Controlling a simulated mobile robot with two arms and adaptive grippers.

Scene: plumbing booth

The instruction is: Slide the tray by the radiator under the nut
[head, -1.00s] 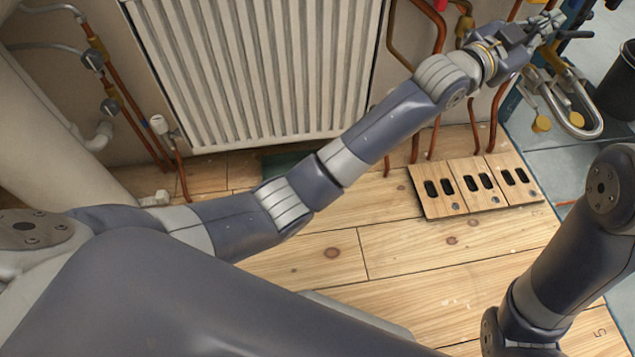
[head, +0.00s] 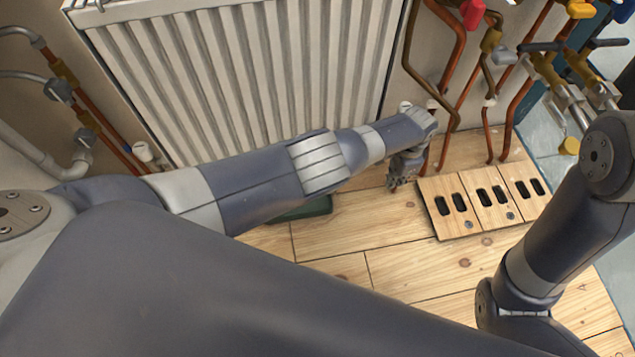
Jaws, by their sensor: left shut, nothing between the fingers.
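A dark green tray (head: 312,208) lies on the wooden floor below the radiator (head: 330,70). My left forearm covers most of it, and only its near part shows. My left gripper (head: 394,184) points down close to the floor, to the right of the tray and apart from it. It is shut and empty, just left of the slotted wooden panels. I cannot make out the nut. My right arm shows at the right edge, but its gripper is out of the picture.
Slotted wooden panels (head: 484,197) lie right of my left gripper. Copper pipes (head: 452,75) rise behind it, with valves (head: 560,75) at the upper right. Bare floorboards (head: 400,270) lie in front.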

